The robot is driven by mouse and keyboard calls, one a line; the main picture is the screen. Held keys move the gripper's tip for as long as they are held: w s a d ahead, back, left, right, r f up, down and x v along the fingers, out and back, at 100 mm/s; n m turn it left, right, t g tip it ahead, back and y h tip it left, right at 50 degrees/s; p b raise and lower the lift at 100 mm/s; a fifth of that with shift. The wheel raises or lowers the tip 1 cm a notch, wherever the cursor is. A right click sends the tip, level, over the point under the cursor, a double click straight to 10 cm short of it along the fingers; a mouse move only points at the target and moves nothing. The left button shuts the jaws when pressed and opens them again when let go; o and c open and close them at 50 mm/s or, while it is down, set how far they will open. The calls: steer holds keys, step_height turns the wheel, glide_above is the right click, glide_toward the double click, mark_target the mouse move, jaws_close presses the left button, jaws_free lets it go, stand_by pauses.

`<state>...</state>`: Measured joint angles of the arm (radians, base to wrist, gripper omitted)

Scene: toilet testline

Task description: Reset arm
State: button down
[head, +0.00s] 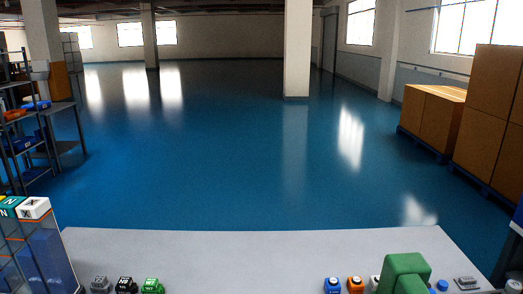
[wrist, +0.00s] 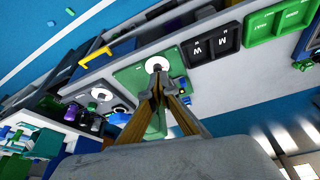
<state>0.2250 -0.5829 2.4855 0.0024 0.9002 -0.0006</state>
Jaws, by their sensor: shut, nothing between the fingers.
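My gripper (wrist: 158,84) shows in the wrist view, its two fingers brought together at the tips with nothing between them. Beyond the tips is a green fixture (wrist: 130,76) with a white round part (wrist: 157,64). The fingertips overlap this fixture in the picture; I cannot tell how far apart they are in depth. In the head view I do not see my gripper. A green block-shaped fixture (head: 404,266) stands at the front right of the grey table (head: 250,245).
Black trays (wrist: 212,40) marked W and M and a green tray (wrist: 270,22) lie on the table in the wrist view. Small coloured parts (head: 125,284) line the table's front edge. A rack (head: 35,245) stands left, cardboard boxes (head: 435,112) right. The table's middle is clear.

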steer(key=a+r+n+t, duration=0.1)
steer(key=a+r+n, duration=0.1)
steer(key=a, duration=0.3)
steer(key=shift+s+r+n+t+y, duration=0.3)
steer(key=shift+r+t+y, duration=0.1)
steer(key=shift+r, duration=0.25)
steer(key=shift+a, duration=0.1)
stand_by(0.7)
